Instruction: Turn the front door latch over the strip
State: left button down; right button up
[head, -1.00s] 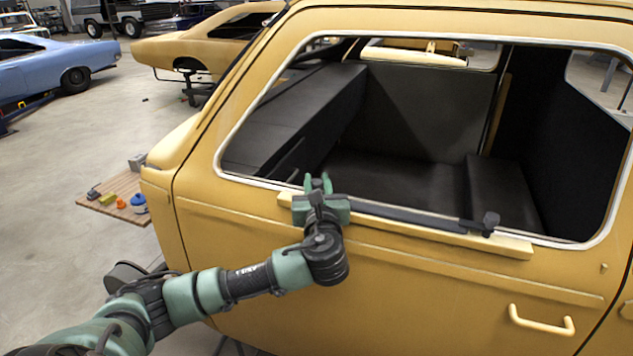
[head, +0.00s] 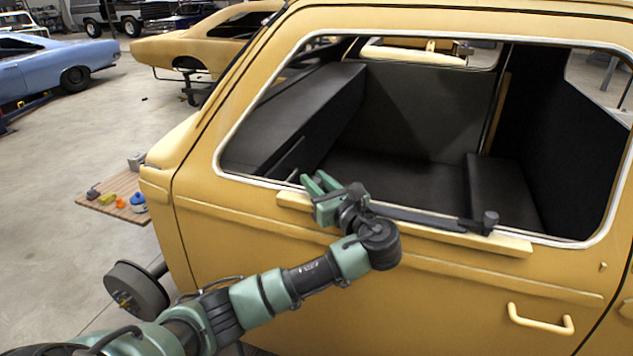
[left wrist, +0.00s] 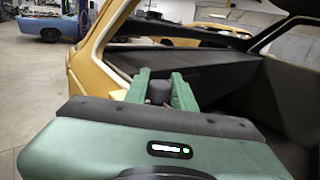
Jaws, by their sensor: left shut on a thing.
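The yellow car door (head: 400,290) fills the right of the head view. A pale strip (head: 515,243) lies along its window sill. My left gripper (head: 316,183) is at the strip's left end, pointing up-left. In the left wrist view its green fingers (left wrist: 159,92) are shut on a dark rounded knob (left wrist: 158,88), apparently the front latch. The rest of that latch is hidden behind the fingers and wrist. My right gripper is not in view.
The window opening above the strip is empty, with a dark bare interior (head: 420,110). A door handle (head: 540,320) sticks out at the lower right. A wooden board (head: 95,204) with small items lies at the left. The floor (head: 80,120) left of the car is mostly clear.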

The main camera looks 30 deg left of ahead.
aim_at(320, 185)
pick_arm(q)
jog(key=shift+r, duration=0.15)
jog(key=c, duration=1.2)
grip_release()
jog(key=shift+o, duration=0.2)
jog(key=b+v, duration=0.1)
jog(key=v, duration=0.1)
jog(key=b+v, duration=0.1)
jog(key=v, duration=0.1)
jog(key=b+v, duration=0.1)
jog(key=v, duration=0.1)
jog(key=shift+d+f, duration=0.25)
jog(key=shift+s+d+r, duration=0.15)
jog(key=shift+s+d, duration=0.25)
jog(key=shift+d, duration=0.1)
